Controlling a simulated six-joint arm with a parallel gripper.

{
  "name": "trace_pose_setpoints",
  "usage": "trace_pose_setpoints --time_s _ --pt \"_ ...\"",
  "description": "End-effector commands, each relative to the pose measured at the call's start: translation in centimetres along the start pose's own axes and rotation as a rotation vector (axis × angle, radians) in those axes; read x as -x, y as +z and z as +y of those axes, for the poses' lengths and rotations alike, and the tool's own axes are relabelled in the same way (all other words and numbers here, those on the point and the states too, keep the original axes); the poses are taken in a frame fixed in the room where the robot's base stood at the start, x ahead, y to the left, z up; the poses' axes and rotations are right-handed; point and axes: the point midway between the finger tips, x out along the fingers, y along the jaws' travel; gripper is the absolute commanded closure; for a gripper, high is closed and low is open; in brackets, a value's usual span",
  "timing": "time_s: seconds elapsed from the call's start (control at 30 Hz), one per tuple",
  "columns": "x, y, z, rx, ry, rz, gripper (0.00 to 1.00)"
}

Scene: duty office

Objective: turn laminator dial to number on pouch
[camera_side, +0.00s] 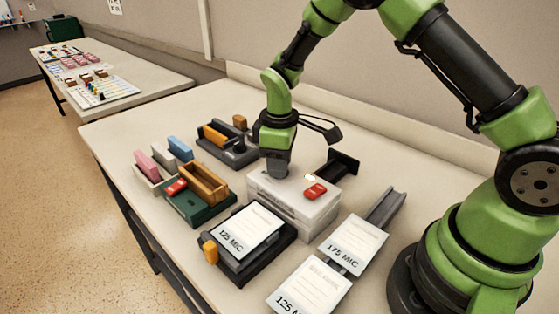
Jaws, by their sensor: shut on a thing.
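The white laminator (285,206) stands in the middle of the table, with a red switch (316,191) on its top. My gripper (278,171) points down at the left part of the laminator's top and is shut on the dial there. The gripper hides the dial, so its setting cannot be read. A pouch marked 125 MIC (247,226) lies on a black stand in front of the laminator. A pouch marked 175 MIC (352,243) lies to the right, and another marked 125 MIC (309,285) lies at the front edge of the view.
A green tray with a wooden box (204,183) stands left of the laminator. Pink and blue items (148,166) sit farther left. A dark device (226,150) stands behind them. A grey channel (384,209) lies right. A second table (110,75) is at the back left.

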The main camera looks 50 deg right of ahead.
Motion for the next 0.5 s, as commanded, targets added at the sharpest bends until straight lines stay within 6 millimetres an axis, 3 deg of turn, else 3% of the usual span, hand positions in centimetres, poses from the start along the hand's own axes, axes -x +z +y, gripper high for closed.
trace_pose_setpoints --time_s 0.5 --pt "0.04 -0.04 -0.01 -0.488 0.000 0.001 0.92"
